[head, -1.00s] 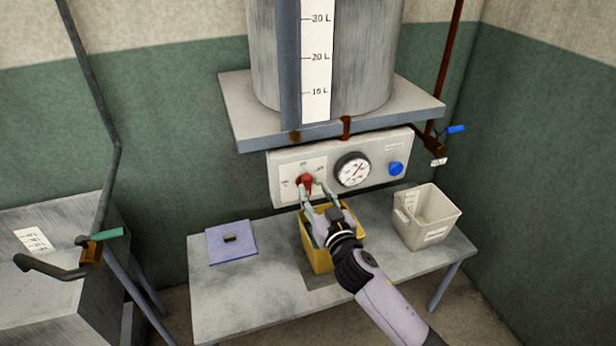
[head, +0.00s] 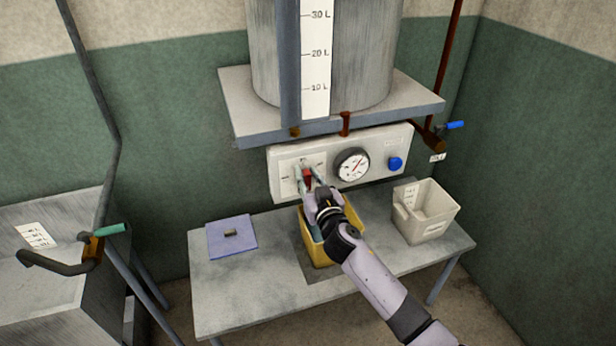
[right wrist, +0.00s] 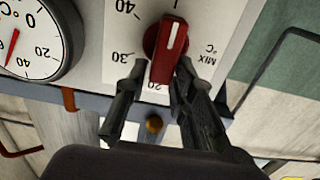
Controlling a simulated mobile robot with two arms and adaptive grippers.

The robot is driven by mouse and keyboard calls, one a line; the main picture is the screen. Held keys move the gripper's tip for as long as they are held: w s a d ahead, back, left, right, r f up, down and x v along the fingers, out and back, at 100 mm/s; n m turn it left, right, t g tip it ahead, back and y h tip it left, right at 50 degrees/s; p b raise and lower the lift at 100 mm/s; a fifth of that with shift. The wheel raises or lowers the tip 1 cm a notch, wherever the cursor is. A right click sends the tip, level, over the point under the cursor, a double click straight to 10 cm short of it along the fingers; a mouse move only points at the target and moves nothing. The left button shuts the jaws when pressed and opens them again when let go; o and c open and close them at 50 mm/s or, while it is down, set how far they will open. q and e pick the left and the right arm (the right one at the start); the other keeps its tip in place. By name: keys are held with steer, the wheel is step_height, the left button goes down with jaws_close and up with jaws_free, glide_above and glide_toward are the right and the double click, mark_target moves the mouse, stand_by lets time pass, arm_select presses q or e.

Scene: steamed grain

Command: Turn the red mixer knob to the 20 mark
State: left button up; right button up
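The red mixer knob (head: 307,178) is on the left of the white control panel (head: 377,163). In the right wrist view, where the panel is upside down, the knob (right wrist: 168,50) has a raised bar with a white stripe. The stripe end points up in that picture, and the other end points down near the 20 mark (right wrist: 156,86), which is partly hidden. Marks 30 and 40 are to the left. My right gripper (head: 309,182) is open, one finger on each side of the knob; a small gap shows at the left finger (right wrist: 160,66). My left gripper is out of view.
A round dial gauge (head: 352,164) and a blue knob (head: 395,164) are on the same panel. Below stand a yellow bin (head: 320,252) and a white bin (head: 424,215) on a metal table (head: 270,290). A blue pad (head: 231,238) lies left.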

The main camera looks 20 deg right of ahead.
jaws_close()
